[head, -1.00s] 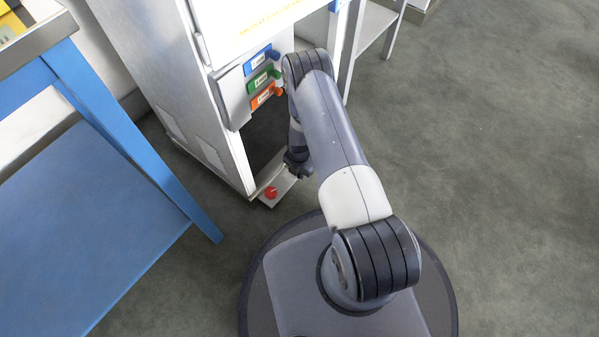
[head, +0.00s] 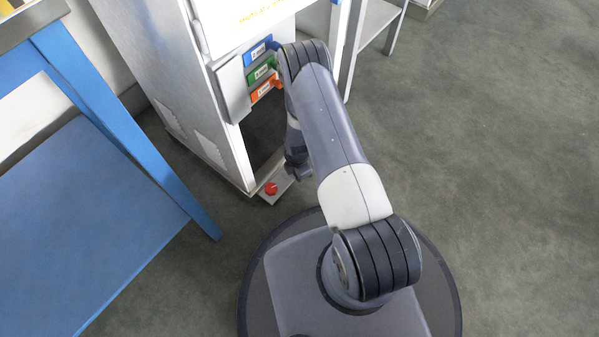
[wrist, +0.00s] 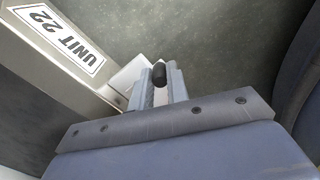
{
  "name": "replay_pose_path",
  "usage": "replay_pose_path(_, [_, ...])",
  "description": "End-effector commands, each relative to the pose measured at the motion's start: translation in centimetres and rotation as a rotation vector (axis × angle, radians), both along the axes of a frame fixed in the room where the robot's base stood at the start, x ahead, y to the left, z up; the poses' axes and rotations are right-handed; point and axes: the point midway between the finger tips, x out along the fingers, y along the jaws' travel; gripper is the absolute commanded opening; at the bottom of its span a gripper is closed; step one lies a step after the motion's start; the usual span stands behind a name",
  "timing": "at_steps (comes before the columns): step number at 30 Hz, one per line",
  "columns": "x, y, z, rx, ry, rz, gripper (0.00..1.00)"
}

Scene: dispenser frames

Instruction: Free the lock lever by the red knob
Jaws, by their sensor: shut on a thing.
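The red knob (head: 271,188) sits on a pale plate (head: 269,199) at the foot of the white dispenser frame. My gripper (head: 298,172) is low, just right of and beyond the knob in the head view, partly covered by my forearm. In the wrist view my gripper (wrist: 161,84) has its two pale fingers on either side of a dark, rounded end, which looks like the grip of the lock lever (wrist: 160,73). The fingers are shut on it. The rest of the lever is hidden, and the knob does not show in the wrist view.
The dispenser frame (head: 160,75) carries blue, green and orange labelled handles (head: 262,72) above my gripper. A blue table (head: 90,220) is at left. Floor at right (head: 480,170) is clear.

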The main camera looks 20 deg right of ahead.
Motion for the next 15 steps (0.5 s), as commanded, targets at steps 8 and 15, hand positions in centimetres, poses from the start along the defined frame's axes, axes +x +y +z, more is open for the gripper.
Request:
replay_pose_path(8, [-0.8,1.2,-0.2,0.000,0.001,-0.254,0.00])
replay_pose_path(15, [-1.2,2.1,-0.1,-0.001,0.002,-0.440,0.00])
